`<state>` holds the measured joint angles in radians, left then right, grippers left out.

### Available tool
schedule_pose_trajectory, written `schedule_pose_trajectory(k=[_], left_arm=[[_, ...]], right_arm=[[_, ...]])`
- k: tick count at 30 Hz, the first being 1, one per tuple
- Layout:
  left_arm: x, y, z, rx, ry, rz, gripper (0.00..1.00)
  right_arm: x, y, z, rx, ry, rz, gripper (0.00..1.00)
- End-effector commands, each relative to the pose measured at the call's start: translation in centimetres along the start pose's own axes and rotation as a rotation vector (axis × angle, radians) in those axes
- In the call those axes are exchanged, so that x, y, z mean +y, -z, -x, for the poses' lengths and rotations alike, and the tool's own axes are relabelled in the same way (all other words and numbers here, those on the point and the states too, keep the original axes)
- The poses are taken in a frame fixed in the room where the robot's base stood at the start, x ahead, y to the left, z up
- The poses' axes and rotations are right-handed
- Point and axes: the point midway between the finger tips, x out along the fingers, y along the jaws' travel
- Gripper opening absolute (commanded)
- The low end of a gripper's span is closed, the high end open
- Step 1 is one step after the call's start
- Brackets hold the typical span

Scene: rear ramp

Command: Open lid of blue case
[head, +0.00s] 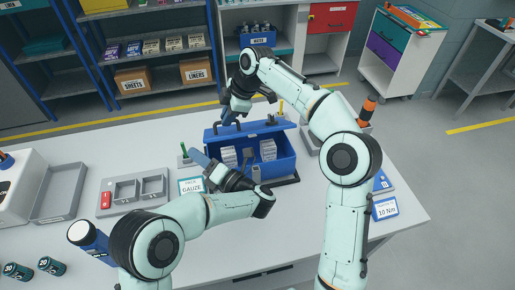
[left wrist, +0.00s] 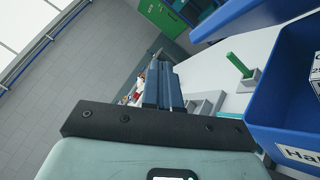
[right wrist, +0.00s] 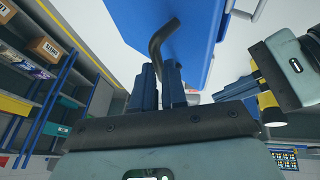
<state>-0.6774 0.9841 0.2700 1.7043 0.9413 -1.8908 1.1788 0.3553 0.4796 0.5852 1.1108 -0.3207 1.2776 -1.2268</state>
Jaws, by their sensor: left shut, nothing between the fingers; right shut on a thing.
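The blue case (head: 283,168) stands on the white table. Its lid (head: 262,127) is raised at the back, and white boxes (head: 268,150) show inside. My right gripper (head: 228,115) is shut on the lid's black bent handle (right wrist: 160,38), whose lower end runs between the fingers. My left gripper (head: 200,158) is shut and empty, beside the case's front left corner. In the left wrist view the case wall (left wrist: 285,120) is to the right of the fingers, apart from them.
Left of the case are a gauze card (head: 190,186), a grey compartment tray (head: 135,190) and a green peg (head: 184,150). An orange-topped tool (head: 369,105) and a 10 Nm card (head: 385,208) are to the right. The front of the table is mostly clear.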

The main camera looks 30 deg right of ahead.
Motion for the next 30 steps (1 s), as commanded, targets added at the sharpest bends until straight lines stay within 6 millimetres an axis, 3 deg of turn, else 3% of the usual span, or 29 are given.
schedule_pose_trajectory(k=[3,9,15,22,26,30], left_arm=[[-1.7,-1.0,4.6,-0.136,0.079,0.229,0.00],[-3.2,-2.2,12.3,-0.314,0.286,0.654,0.00],[-3.3,-2.3,18.3,-0.390,0.511,0.991,0.00],[-3.1,-2.3,21.0,-0.401,0.638,1.162,0.00],[-3.3,-2.9,20.4,-0.400,0.645,1.180,0.00],[-3.9,-4.4,18.5,-0.400,0.641,1.180,0.00]], right_arm=[[0.1,-0.4,-0.3,-0.008,0.001,-0.001,0.00],[0.1,-0.4,-0.3,-0.009,0.001,-0.001,0.00],[0.1,-0.4,-0.3,-0.009,0.001,-0.001,0.00],[0.1,-0.4,-0.3,-0.009,0.001,-0.001,0.00],[0.1,-0.4,-0.3,-0.009,0.001,-0.001,0.00],[0.1,-0.4,-0.3,-0.009,0.001,-0.001,0.00]])
